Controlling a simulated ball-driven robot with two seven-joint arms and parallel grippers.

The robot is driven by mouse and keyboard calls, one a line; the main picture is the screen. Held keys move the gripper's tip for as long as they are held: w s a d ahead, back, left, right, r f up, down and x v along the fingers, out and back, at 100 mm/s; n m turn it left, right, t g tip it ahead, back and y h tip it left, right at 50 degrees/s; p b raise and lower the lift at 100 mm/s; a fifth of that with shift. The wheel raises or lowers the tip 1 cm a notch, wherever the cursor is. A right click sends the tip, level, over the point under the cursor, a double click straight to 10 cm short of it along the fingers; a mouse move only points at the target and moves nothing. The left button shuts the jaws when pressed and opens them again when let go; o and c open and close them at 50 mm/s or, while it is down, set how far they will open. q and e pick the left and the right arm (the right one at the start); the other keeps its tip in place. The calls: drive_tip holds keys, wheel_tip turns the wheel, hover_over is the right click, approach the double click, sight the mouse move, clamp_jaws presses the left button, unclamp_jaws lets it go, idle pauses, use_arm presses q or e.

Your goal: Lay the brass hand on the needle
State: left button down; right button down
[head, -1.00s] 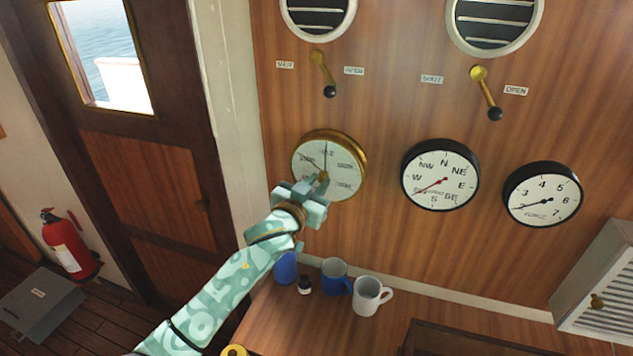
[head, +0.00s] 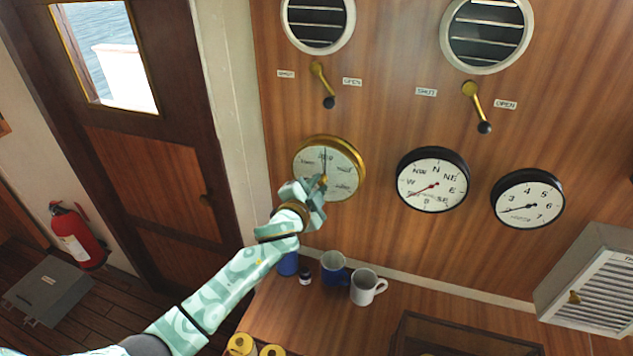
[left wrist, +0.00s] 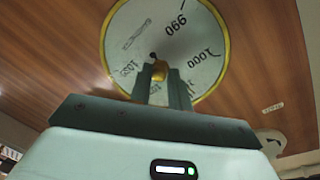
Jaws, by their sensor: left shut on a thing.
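The brass-rimmed barometer (head: 357,180) hangs on the wood panel, left of two black-rimmed dials. Its dark needle (head: 325,160) points nearly straight up. My left gripper (head: 320,184) is at the middle of the dial, its fingers shut on the brass knob (left wrist: 160,70) of the hand, which shows between the fingertips in the left wrist view. The brass hand's pointer is too small to make out, so I cannot tell its angle to the needle. The gripper covers the lower part of the dial. My right gripper is not in view.
A compass dial (head: 432,180) and another dial (head: 528,199) hang to the right. Two vent levers (head: 322,85) (head: 477,106) are above.

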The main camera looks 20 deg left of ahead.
use_arm(q)
drive_tip(key=shift+m, duration=0.5)
drive_tip(key=shift+p, duration=0.3)
drive_tip(key=c, duration=1.3)
unclamp_jaws()
drive_tip(key=shift+d, duration=0.1)
drive_tip(key=s+a+r+b, duration=0.1)
drive_tip(key=s, duration=1.5)
drive_tip(key=shift+a+r, duration=0.3)
drive_tip(key=shift+r, duration=0.1)
